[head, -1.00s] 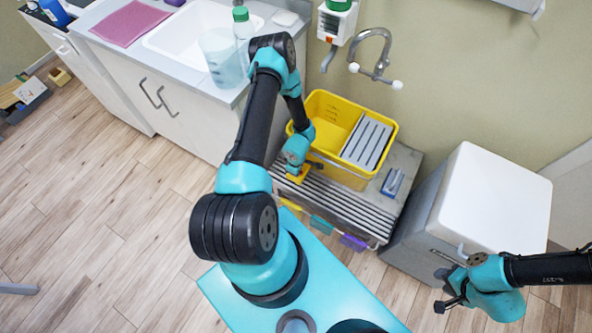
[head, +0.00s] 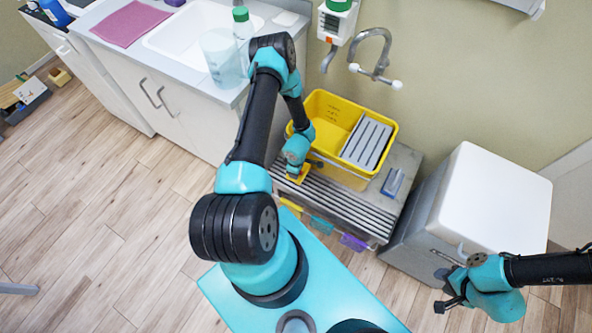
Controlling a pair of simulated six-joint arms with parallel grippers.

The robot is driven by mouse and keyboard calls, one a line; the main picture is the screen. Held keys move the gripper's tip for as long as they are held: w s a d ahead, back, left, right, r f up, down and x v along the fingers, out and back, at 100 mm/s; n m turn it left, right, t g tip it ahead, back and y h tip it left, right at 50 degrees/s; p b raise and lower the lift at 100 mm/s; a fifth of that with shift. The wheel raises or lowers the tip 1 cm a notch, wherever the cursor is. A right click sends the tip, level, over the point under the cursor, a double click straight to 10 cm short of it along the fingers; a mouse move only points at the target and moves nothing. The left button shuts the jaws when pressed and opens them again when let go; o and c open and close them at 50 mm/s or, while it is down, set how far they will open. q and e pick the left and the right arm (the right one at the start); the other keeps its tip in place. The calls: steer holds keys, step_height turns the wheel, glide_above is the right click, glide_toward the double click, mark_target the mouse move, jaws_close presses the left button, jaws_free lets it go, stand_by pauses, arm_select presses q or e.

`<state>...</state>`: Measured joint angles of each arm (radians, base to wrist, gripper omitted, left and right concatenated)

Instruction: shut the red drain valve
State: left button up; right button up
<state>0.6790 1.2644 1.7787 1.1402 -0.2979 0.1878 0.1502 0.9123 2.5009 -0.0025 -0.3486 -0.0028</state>
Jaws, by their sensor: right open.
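I cannot make out a red drain valve in the head view. My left gripper (head: 296,172) points down beside the near left side of a yellow mop bucket (head: 330,115), over the slatted grey bench. A small yellow piece shows at its tip, and I cannot tell whether the fingers hold it. My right gripper (head: 445,290) is open, its dark fingers spread, with nothing seen between them. It is in front of the lower front of a grey box with a white lid (head: 495,200), near a pale curved handle (head: 462,250).
The slatted bench (head: 345,207) carries the bucket and a small blue-grey block (head: 393,182). Orange, teal and purple tags hang along its front edge. A wall tap (head: 375,65) and dispenser (head: 337,20) are above.

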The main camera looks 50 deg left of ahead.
arm_select(q)
step_height(320, 180, up, 17)
steer(key=shift+r, duration=0.2)
stand_by(0.7)
stand_by(0.5)
steer(key=d+r+m+h, duration=0.2)
steer(key=d+m, duration=0.7)
steer(key=m, duration=0.1)
steer(key=s+d+r+m+h, duration=0.1)
steer(key=d+r+m, duration=0.2)
steer(key=d+m, duration=0.7)
steer(key=shift+s+d+m+t+h, duration=0.15)
steer(key=shift+s+m+t+h, duration=0.2)
steer(key=shift+m, duration=0.35)
steer(key=shift+w, duration=0.1)
